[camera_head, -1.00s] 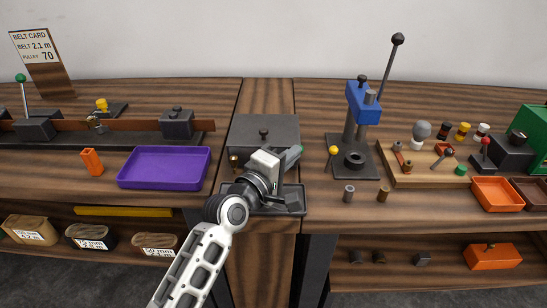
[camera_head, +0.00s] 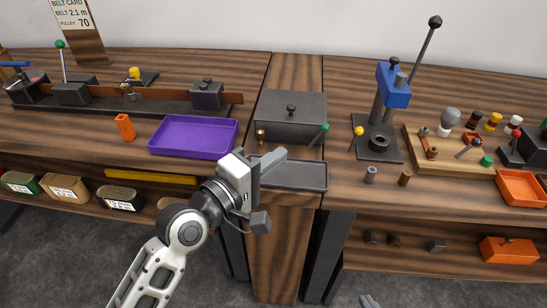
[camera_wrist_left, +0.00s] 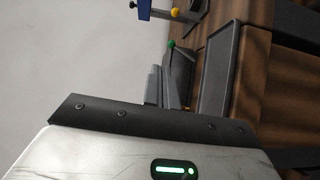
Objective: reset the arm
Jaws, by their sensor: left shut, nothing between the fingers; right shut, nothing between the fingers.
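My left gripper (camera_head: 276,157) is in the head view, its arm coming up from the bottom left. Its fingers are shut and empty, above the near edge of the bench by the shallow dark tray (camera_head: 316,188). The fingers also show in the left wrist view (camera_wrist_left: 158,88), closed together, with the tray (camera_wrist_left: 213,85) to their right.
A dark box (camera_head: 285,128) with a green-knobbed lever stands behind the tray. A purple tray (camera_head: 194,153) and an orange block (camera_head: 125,127) lie left. A blue lever press (camera_head: 393,88) stands right, near a wooden parts board (camera_head: 425,167).

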